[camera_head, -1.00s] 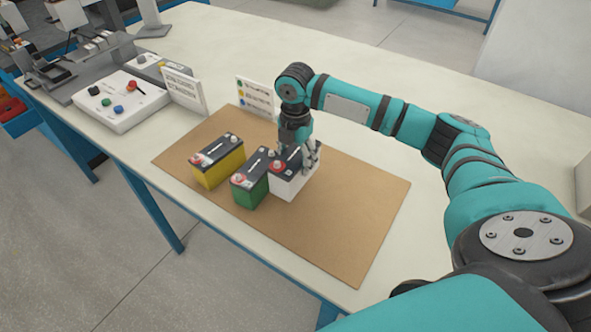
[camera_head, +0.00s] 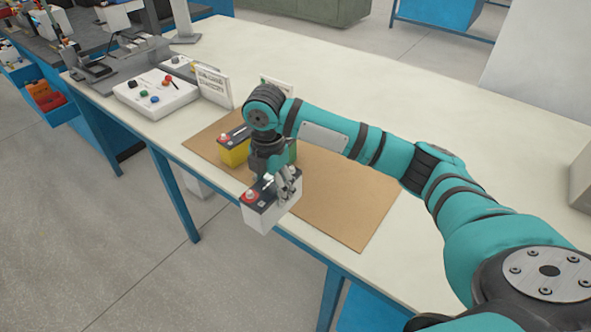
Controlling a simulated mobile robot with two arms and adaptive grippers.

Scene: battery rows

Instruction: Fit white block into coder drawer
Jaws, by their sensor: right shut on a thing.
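My right gripper (camera_head: 283,186) is shut on the white block (camera_head: 264,219), a battery with a black top and a red cap. It holds the block upright, over or in front of the table's front edge; its exact height is hard to tell. The yellow battery (camera_head: 234,154) stands on the brown mat (camera_head: 345,205), partly behind my right arm. The green battery (camera_head: 293,152) is mostly hidden behind the wrist. No coder drawer can be made out in this view. My left gripper is not in view.
A white control box (camera_head: 155,96) with coloured knobs sits on the table at the left. A white sign card (camera_head: 213,86) stands beside it, and another is partly hidden behind my arm. The right part of the mat and the table (camera_head: 430,110) behind my arm are clear.

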